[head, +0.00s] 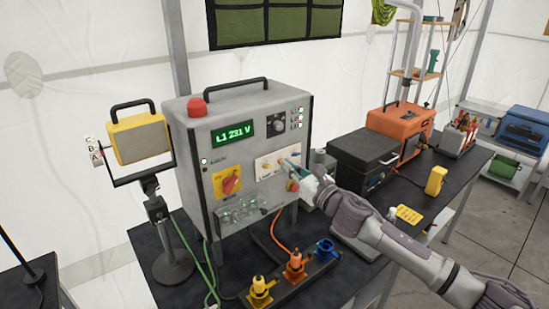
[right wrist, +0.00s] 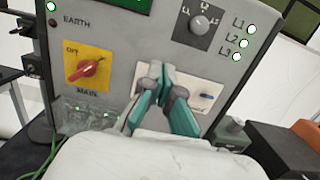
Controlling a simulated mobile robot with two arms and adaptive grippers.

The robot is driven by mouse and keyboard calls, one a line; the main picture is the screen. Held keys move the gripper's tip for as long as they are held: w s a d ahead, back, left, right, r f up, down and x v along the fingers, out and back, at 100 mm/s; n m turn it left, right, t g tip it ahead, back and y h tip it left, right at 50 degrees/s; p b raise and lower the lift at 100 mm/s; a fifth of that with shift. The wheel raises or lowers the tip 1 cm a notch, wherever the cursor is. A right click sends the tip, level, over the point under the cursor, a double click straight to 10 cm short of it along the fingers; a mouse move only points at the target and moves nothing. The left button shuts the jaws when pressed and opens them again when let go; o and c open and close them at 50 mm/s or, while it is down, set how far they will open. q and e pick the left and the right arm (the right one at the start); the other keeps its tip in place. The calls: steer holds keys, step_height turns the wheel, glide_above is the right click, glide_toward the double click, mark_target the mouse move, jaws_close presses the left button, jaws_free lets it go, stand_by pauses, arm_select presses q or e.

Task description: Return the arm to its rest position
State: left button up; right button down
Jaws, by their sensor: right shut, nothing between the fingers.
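My right arm (head: 395,243) reaches in from the lower right, stretched toward the front of a grey control box (head: 202,180). My right gripper (head: 287,165) is shut and empty, with its fingertips in front of a pale plate (head: 266,163) on the panel. In the right wrist view the teal-sided fingers (right wrist: 156,73) are together and hide part of that plate (right wrist: 205,98). I cannot tell whether the tips touch it. The green display (head: 233,132) reads "L1 231 V". A red main switch (right wrist: 90,68) sits on a yellow plate left of the fingers. My left gripper is out of view.
A yellow lamp (head: 138,138) on a stand is to the left. A black case (head: 362,158) and an orange unit (head: 402,125) stand to the right, beyond my arm.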

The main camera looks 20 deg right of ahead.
steer(key=s+a+f+m+g+h, duration=0.2)
steer(key=s+f+m+g+h, duration=0.1)
steer(key=s+f+m, duration=0.7)
steer(key=s+a+f+m+g+h, duration=0.25)
steer(key=s+f+m, duration=0.45)
steer(key=m, duration=0.6)
steer(key=s+f+m+g, duration=0.45)
steer(key=s+m, duration=0.25)
steer(key=s, duration=0.5)
steer(key=s+f+m+g, duration=0.45)
steer(key=s+m, duration=0.35)
steer(key=s, duration=0.5)
step_height(320, 180, down, 34)
steer(key=s+g+b, duration=0.1)
steer(key=s+b, duration=0.2)
steer(key=b, duration=0.2)
arm_select(q)
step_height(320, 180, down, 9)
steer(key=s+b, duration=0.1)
steer(key=b, duration=0.3)
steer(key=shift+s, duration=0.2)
arm_select(e)
steer(key=s+d+f, duration=0.1)
steer(key=s+f, duration=0.6)
steer(key=f, duration=0.1)
steer(key=s+d+f+g+h, duration=0.1)
steer(key=s+d+f, duration=0.1)
steer(key=s+f, duration=0.6)
steer(key=shift+d+f, duration=0.3)
steer(key=shift+f, duration=0.45)
